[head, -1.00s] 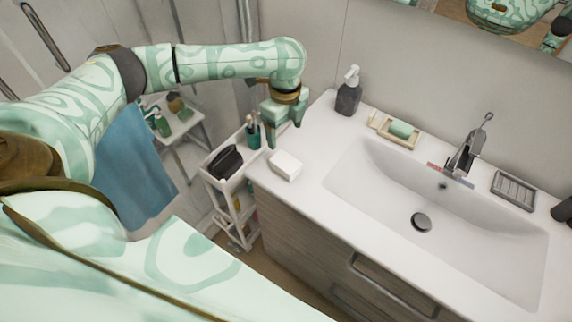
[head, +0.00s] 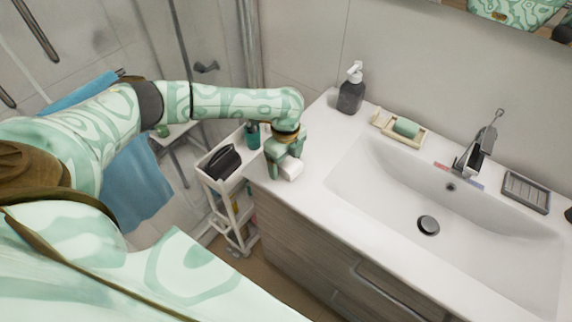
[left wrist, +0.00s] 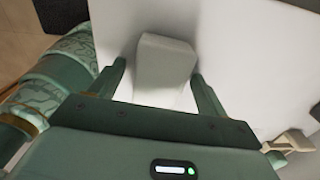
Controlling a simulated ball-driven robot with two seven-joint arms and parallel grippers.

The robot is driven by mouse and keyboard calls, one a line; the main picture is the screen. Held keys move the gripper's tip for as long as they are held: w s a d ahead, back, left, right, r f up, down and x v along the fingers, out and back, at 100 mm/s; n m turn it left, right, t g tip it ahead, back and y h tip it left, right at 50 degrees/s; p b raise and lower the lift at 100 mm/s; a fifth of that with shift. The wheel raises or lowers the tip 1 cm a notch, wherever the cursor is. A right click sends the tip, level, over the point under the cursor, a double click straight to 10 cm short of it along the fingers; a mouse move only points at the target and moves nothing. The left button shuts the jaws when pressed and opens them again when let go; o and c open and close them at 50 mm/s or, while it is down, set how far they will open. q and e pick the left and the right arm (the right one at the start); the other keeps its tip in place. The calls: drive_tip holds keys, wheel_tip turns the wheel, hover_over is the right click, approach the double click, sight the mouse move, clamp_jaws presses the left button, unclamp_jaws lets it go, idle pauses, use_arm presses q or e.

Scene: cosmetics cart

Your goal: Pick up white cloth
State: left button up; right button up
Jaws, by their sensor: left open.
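The white cloth (head: 291,170) is a small folded block on the left end of the white counter, partly hidden by my left gripper (head: 284,168) in the head view. In the left wrist view the cloth (left wrist: 164,62) lies between the two spread fingers of the left gripper (left wrist: 160,80), with a gap visible on each side. The left gripper is open and points down at the cloth. My right gripper is not in view.
The counter (head: 310,200) holds a dark soap dispenser (head: 351,92), a soap dish with green soap (head: 405,128) and a sink (head: 400,195) with a faucet (head: 478,150). A narrow white cart (head: 232,182) with a black pouch (head: 222,161) stands left of the counter.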

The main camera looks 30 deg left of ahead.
sight(286, 160)
use_arm(q)
drive_tip(key=c, duration=1.1)
drive_tip(key=shift+o, duration=0.2)
drive_tip(key=shift+r, duration=0.2)
drive_tip(key=shift+r, duration=0.3)
wheel_tip(286, 160, up, 3)
drive_tip(key=shift+f+p, duration=0.15)
drive_tip(key=shift+p, duration=0.55)
drive_tip(key=s+d+r+p, duration=0.5)
drive_tip(key=s+d+r, duration=0.3)
drive_tip(key=d, duration=0.3)
drive_tip(key=shift+s+r, duration=0.4)
drive_tip(key=shift+r, duration=0.35)
